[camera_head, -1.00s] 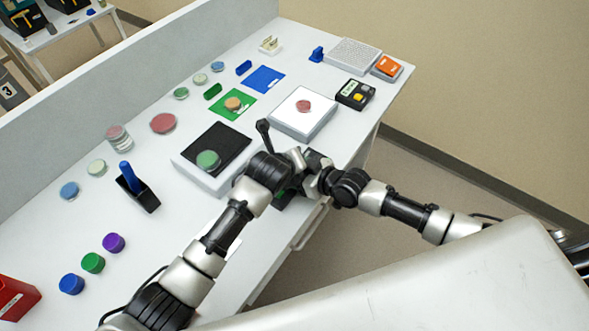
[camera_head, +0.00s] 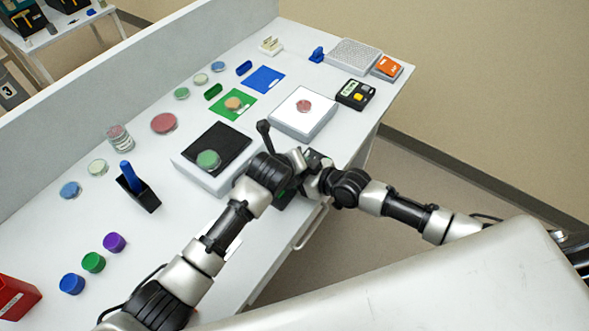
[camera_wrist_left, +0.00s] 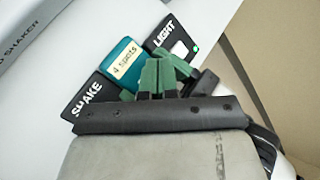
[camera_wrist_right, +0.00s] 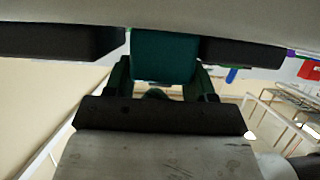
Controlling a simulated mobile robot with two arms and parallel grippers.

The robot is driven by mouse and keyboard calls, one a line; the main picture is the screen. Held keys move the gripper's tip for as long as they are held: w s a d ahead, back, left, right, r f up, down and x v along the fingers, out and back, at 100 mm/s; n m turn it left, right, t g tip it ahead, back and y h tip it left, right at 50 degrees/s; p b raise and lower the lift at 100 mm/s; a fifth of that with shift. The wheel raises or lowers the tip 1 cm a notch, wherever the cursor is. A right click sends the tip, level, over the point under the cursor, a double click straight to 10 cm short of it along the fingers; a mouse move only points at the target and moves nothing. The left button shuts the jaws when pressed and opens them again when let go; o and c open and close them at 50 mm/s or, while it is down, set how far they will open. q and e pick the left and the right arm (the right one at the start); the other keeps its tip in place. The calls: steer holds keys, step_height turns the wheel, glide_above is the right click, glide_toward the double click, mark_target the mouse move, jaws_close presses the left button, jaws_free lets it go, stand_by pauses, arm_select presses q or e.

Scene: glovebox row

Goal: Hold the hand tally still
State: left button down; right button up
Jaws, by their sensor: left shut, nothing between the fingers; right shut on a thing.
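The hand tally is taken to be the teal block with a "4 spots" label (camera_wrist_left: 124,62), seen in the left wrist view between two black panels. In the right wrist view its teal body (camera_wrist_right: 165,57) sits between the fingers of my right gripper (camera_wrist_right: 163,78), which is shut on it. My left gripper (camera_wrist_left: 160,68) is shut and empty, its green fingertips together beside the tally; I cannot tell if they touch it. In the head view both hands meet at the bench's front edge and mostly hide the tally.
Black panels marked SHAKE (camera_wrist_left: 88,97) and LIGHT (camera_wrist_left: 172,40) flank the tally. On the bench behind stand a black-topped shaker (camera_head: 218,150) with a green dish (camera_head: 208,159), a white-topped box (camera_head: 303,113), and a black timer (camera_head: 355,94). Floor to the right is clear.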

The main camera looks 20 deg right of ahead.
arm_select(q)
steer(key=shift+s+a+f, duration=0.15)
steer(key=shift+a+f, duration=0.05)
steer(key=shift+f, duration=0.3)
steer(key=shift+s+a+f, duration=0.1)
steer(key=shift+a+f, duration=0.05)
steer(key=shift+f, duration=0.3)
steer(key=shift+d+r, duration=0.15)
steer(key=shift+r, duration=0.2)
steer(key=shift+w+d+r, duration=0.1)
steer(key=shift+w+r, duration=0.05)
steer(key=shift+r, duration=2.7)
